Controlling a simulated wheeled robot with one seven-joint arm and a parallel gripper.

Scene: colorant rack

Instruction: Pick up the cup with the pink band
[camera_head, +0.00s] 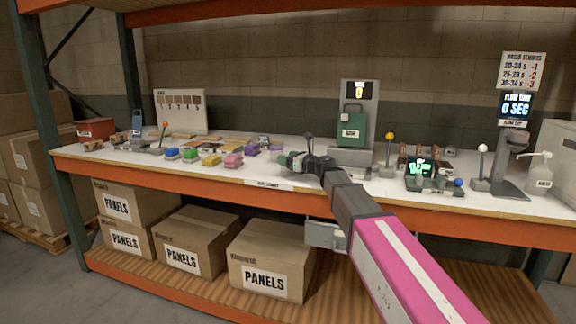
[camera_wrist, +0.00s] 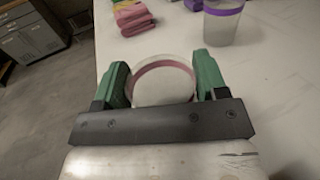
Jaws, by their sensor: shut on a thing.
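The cup with the pink band (camera_wrist: 162,86) is whitish and round, seen from above between the two green fingers in the wrist view. My gripper (camera_wrist: 160,66) is shut on it, one finger against each side. In the head view my gripper (camera_head: 297,161) is at the front edge of the bench, and the cup is too small and covered to make out clearly. I cannot tell whether its base touches the bench top. A second cup, with a purple band (camera_wrist: 223,12), stands apart at the upper right of the wrist view.
Coloured blocks, including a pink one (camera_head: 233,160), lie left of my gripper on the white bench (camera_head: 120,158).

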